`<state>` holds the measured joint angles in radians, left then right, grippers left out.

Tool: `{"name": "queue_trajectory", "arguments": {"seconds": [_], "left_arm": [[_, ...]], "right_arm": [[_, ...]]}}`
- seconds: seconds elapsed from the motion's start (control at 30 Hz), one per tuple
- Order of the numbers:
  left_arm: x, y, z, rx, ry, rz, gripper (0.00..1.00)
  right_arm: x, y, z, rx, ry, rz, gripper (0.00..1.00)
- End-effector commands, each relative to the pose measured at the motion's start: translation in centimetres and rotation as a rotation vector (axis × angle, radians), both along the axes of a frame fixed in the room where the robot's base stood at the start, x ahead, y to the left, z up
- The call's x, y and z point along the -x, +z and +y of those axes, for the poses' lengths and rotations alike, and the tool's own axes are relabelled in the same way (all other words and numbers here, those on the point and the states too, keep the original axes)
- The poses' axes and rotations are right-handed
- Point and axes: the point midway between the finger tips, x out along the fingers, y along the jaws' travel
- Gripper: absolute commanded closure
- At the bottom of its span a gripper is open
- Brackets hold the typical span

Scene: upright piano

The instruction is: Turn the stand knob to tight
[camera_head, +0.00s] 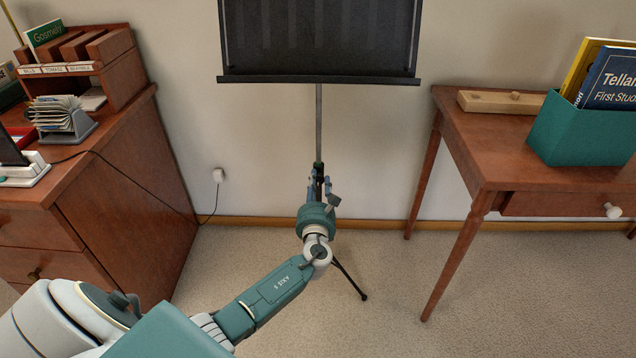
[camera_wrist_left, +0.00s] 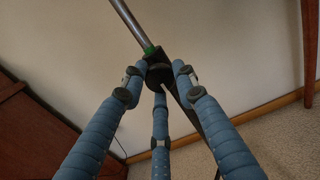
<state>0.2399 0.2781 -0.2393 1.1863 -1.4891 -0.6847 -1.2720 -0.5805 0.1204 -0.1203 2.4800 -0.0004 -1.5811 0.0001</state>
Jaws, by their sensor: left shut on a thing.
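The music stand has a black desk (camera_head: 318,40) at the top of the head view, a thin grey pole (camera_head: 319,125) below it and a dark tripod leg (camera_head: 350,280) near the floor. My left gripper (camera_head: 318,185) is at the lower pole, seen from behind, so its own wrist hides much of that spot. In the left wrist view its blue fingers (camera_wrist_left: 158,85) close around a dark knob (camera_wrist_left: 158,73) just below a green collar (camera_wrist_left: 150,50) on the pole. The knob's marking and turn angle cannot be made out. My right gripper is not in view.
A wooden desk (camera_head: 130,190) with a letter rack (camera_head: 85,65) stands at the left. A wooden side table (camera_head: 475,140) with a teal box (camera_head: 580,130) of books stands at the right. Carpet between them is clear around the stand. A wall socket (camera_head: 218,175) has a cable.

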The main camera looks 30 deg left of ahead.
Motion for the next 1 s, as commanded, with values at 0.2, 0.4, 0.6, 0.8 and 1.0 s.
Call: {"name": "queue_trajectory", "arguments": {"seconds": [0.2, 0.4, 0.6, 0.8, 1.0], "left_arm": [[0.0, -0.1, 0.1, -0.003, 0.001, 0.002, 0.97], [0.0, 0.0, 0.1, -0.003, 0.001, 0.002, 0.52], [0.0, 0.0, 0.0, -0.002, 0.000, 0.001, 0.52], [1.1, -0.2, -0.7, 0.000, -0.001, 0.001, 0.52], [4.5, -0.2, -2.8, 0.002, -0.002, 0.003, 0.52]], "right_arm": [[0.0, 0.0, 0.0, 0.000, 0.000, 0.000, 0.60], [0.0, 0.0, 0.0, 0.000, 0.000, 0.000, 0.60], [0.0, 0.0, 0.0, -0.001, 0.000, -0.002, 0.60], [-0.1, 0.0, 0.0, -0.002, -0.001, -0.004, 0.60], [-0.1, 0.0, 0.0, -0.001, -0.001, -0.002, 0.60]]}}
